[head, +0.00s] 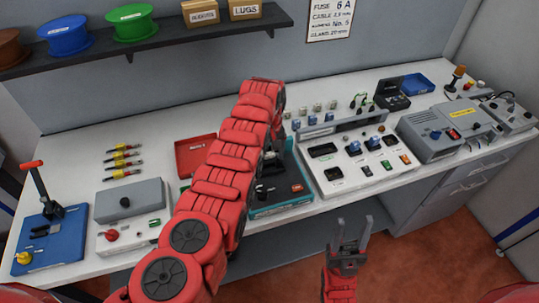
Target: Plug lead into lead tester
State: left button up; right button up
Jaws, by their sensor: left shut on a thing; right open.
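My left arm reaches from the bottom left across the bench, and its forearm covers much of the middle. My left gripper (268,161) is mostly hidden by this arm, low over a teal-based device (283,209) with a dark top and a small red part. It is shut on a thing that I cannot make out. I cannot tell whether this device is the lead tester or whether anything touches its sockets. Several short yellow, black and red pieces, perhaps leads (124,174), lie at the back left. My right gripper (351,233) is open and empty in front of the bench edge.
Left are a blue lever press (49,244) and a grey-topped box (130,200). A red tray (196,154) lies behind my arm. A white panel (345,180) and grey machines (429,138) fill the right. A spool shelf (95,43) hangs above.

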pick_arm(q)
jog(key=shift+f+b, duration=0.35)
jog(key=shift+b, duration=0.05)
dwell(0.5)
jog(key=o, duration=1.2)
jog(key=shift+r+p, duration=0.65)
jog(key=shift+r, duration=2.85)
